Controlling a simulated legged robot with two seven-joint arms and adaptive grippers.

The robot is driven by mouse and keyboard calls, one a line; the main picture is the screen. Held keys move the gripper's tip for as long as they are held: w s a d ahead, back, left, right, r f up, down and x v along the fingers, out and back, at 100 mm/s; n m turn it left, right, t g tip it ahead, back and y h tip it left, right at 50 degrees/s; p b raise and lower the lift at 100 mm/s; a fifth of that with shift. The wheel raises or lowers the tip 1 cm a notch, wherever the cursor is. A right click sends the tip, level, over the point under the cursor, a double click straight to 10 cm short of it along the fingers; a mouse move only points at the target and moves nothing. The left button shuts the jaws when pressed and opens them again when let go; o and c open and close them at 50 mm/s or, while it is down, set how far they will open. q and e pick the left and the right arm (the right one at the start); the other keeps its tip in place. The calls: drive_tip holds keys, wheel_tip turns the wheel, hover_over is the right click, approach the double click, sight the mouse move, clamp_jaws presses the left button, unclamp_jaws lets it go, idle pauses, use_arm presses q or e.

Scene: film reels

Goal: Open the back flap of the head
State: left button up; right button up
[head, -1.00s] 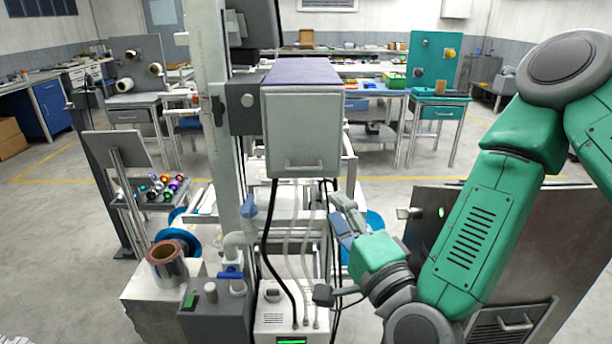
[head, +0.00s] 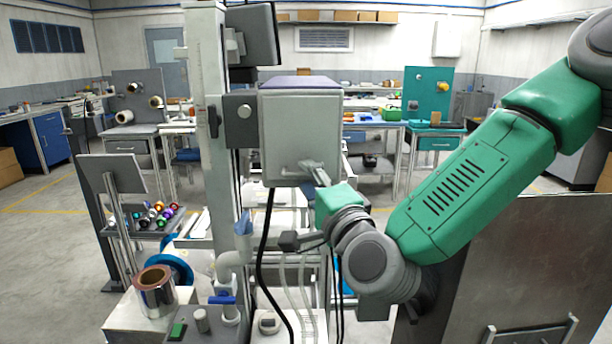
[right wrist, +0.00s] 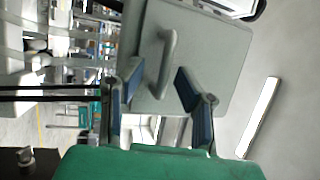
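The head is a grey box (head: 340,120) with a dark purple top, mounted on the upright column. Its back flap (head: 285,125) faces me and looks shut; it also shows in the right wrist view (right wrist: 215,55). A bar handle (right wrist: 167,60) stands out from the flap. My right gripper (head: 313,172) is at the flap's lower edge by the handle, partly covering it in the head view. In the right wrist view, its two blue-padded fingers (right wrist: 160,80) are apart, on either side of the handle's near end, with gaps visible. My left gripper is not in view.
Black cables (head: 264,245) and clear hoses hang below the box. A metal-sided roll (head: 154,290) stands at lower left, near a rack of coloured spools (head: 155,215). A dark metal panel (head: 525,260) stands at lower right, under my right arm. Workbenches line the back.

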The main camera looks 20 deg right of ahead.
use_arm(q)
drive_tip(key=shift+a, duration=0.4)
use_arm(e)
drive_tip(key=shift+w+a+r, duration=0.15)
drive_tip(key=shift+w+a, duration=0.45)
drive_tip(key=shift+w, duration=0.05)
drive_tip(key=shift+d, duration=0.35)
clamp_jaws()
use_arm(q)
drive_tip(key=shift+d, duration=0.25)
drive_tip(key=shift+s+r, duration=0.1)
